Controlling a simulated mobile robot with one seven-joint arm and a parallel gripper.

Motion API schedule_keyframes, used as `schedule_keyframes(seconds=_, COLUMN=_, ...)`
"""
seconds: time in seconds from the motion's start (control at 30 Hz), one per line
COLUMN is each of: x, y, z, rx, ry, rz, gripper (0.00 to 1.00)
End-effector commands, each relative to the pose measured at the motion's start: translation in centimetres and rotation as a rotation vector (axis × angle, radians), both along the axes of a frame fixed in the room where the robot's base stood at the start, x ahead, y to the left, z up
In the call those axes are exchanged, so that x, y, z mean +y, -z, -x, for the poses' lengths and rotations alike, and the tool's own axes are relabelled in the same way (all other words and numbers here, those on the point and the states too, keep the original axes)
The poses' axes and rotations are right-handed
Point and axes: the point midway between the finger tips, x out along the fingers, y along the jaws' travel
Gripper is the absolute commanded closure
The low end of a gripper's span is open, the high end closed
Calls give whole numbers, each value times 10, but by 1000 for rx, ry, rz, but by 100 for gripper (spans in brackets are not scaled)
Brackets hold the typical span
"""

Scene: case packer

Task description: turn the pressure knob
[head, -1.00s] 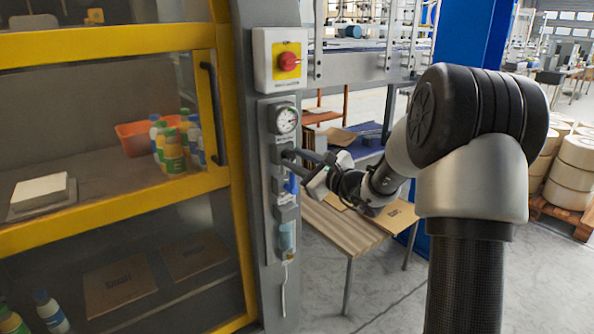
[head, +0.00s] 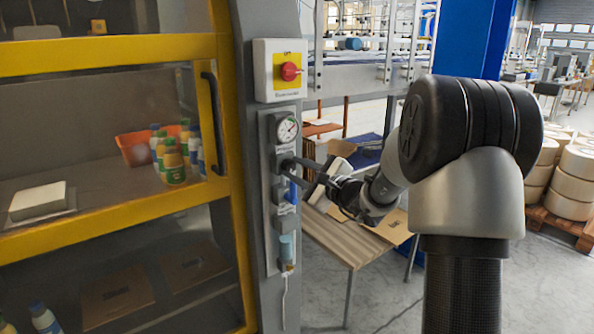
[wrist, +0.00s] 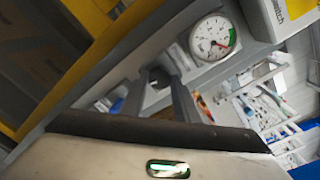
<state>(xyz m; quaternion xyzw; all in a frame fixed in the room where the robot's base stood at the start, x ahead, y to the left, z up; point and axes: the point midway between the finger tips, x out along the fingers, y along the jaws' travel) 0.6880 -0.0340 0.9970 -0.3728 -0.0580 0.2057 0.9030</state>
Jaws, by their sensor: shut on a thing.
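The pressure knob (wrist: 161,76) is a dark round knob on the grey panel of the machine's post, just below the round white pressure gauge (head: 287,129). The gauge also shows in the wrist view (wrist: 213,38), with a red needle and a green band at its edge. My gripper (head: 290,162) reaches the panel from the right and is shut on the knob. In the wrist view its two fingers (wrist: 160,88) lie on either side of the knob, which they partly hide. My gripper is rolled at a slant to the panel.
A red rotary switch (head: 289,71) on a yellow plate sits above the gauge. A blue part (head: 292,190) and a clear filter bowl (head: 286,245) are below the knob. The yellow-framed door with its black handle (head: 212,122) is at left. A wooden table (head: 345,240) stands behind my arm.

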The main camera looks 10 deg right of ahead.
Motion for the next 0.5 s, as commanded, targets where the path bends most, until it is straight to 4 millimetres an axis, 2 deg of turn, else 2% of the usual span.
schedule_keyframes(seconds=0.07, x=0, y=1, z=0, rx=2, ry=1, rz=0, gripper=94)
schedule_keyframes(seconds=0.1, x=0, y=1, z=0, rx=2, ry=1, rz=0, gripper=68)
schedule_keyframes(seconds=0.2, x=0, y=1, z=0, rx=1, ry=1, rz=-1, gripper=53)
schedule_keyframes(seconds=0.5, x=-1, y=0, z=1, rx=1, ry=1, rz=-1, gripper=53)
